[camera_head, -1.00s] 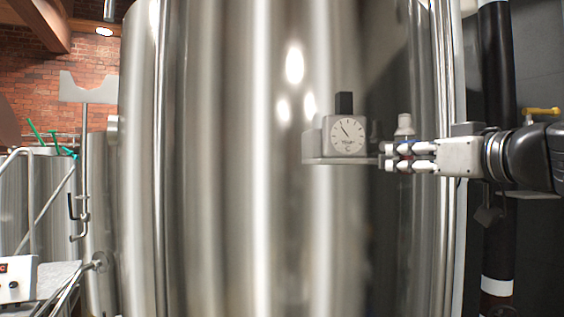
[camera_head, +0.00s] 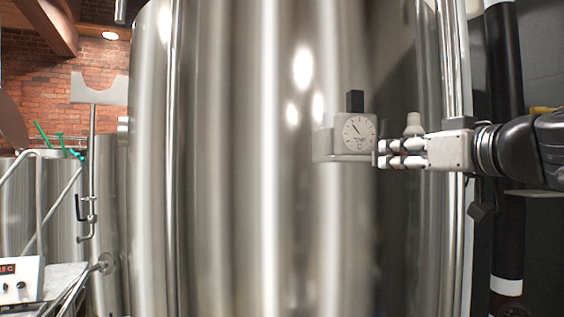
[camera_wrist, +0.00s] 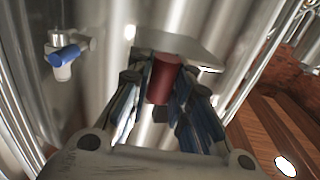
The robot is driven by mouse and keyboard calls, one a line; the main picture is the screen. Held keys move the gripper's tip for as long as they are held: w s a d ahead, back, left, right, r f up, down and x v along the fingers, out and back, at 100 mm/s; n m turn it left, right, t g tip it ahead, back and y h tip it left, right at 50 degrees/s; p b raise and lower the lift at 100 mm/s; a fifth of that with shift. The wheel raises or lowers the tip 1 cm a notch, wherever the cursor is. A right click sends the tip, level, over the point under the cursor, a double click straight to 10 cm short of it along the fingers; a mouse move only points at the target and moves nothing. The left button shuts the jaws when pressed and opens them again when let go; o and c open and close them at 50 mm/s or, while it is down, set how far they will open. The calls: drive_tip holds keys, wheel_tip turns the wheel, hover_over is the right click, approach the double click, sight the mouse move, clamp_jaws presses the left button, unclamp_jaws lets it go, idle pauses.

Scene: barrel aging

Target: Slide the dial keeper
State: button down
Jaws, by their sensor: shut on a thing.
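A pale grey box with a round dial (camera_head: 358,131) and a black block on top (camera_head: 355,101) sits on a thin grey plate (camera_head: 340,158) in front of the steel tank. My gripper (camera_head: 384,153) reaches in from the right, its fingertips at the plate's right end. In the wrist view my gripper (camera_wrist: 160,88) is shut on a dark red cylinder (camera_wrist: 163,78), with a grey plate (camera_wrist: 185,45) just beyond it. The fingers hide part of the cylinder. I cannot tell whether the cylinder is the dial keeper.
The large steel tank (camera_head: 230,180) fills the middle. A small pale fitting (camera_head: 413,125) stands just above my fingers; a fitting with a blue handle (camera_wrist: 64,55) is at the left in the wrist view. A white control box (camera_head: 20,280) stands at lower left.

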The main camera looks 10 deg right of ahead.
sight(401, 155)
drive_tip(key=shift+a, duration=0.35)
drive_tip(key=c, duration=1.7)
unclamp_jaws()
drive_tip(key=shift+s+a, duration=0.1)
drive_tip(key=shift+a, duration=0.05)
drive_tip(key=shift+b+v, duration=1.45)
drive_tip(key=shift+v, duration=1.15)
drive_tip(key=shift+b+v, duration=0.3)
drive_tip(key=shift+v, duration=0.65)
